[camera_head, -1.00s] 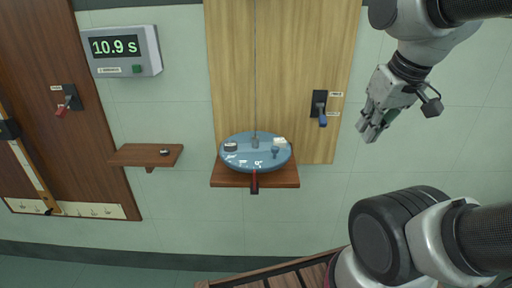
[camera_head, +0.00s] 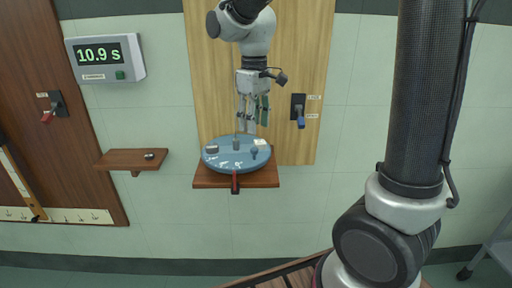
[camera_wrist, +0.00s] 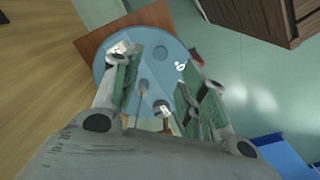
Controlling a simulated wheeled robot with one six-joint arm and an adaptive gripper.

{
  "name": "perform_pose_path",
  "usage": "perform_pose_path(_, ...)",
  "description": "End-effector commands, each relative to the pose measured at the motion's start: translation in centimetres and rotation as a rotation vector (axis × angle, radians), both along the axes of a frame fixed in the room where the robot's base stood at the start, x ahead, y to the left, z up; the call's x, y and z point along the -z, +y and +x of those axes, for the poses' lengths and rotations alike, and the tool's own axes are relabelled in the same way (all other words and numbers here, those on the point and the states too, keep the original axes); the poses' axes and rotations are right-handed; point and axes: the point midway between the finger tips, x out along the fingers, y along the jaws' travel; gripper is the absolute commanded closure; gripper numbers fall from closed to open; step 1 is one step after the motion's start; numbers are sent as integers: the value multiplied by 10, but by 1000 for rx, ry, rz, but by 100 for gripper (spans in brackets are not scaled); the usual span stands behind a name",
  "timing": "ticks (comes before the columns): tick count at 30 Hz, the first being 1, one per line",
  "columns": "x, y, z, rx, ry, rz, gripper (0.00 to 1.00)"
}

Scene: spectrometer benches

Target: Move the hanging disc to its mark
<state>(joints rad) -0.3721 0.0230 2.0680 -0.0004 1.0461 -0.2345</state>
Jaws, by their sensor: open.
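The blue disc (camera_head: 228,161) hangs level on a thin wire, over a small wooden shelf (camera_head: 205,183). It also shows in the wrist view (camera_wrist: 166,52). A grey hub (camera_head: 236,144) is at its middle, with a dark block (camera_head: 211,149), a pale block (camera_head: 261,142) and a small blue knob (camera_head: 254,153) around it. White marks are on its near part. A red pointer (camera_head: 235,181) stands at the shelf's front edge. My gripper (camera_head: 253,125) is open and points down just above the disc's back right part. In the wrist view its green-padded fingers stand apart, hiding parts of the disc.
A timer (camera_head: 105,58) reading 10.9 s is on the wall. A small shelf (camera_head: 120,160) with a dark round item is at left. A blue-handled switch (camera_head: 299,112) is right of my gripper; a red-handled switch (camera_head: 50,110) is far left.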

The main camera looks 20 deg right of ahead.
Motion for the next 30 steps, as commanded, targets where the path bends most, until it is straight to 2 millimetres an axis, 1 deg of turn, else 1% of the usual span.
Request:
perform_pose_path(5, 25, -1, -2, -9, 8, -3, 58)
perform_pose_path(9, 50, -1, -3, -8, 8, -3, 58)
perform_pose_path(13, 67, -1, -2, -8, 7, -2, 58)
perform_pose_path(18, 77, -1, -2, -7, 5, -2, 58)
perform_pose_path(25, 78, -1, -2, -7, 4, -1, 58)
perform_pose_path(29, 77, -1, -2, -7, 4, -1, 81)
perform_pose_path(30, 77, -1, -2, -7, 4, -1, 89)
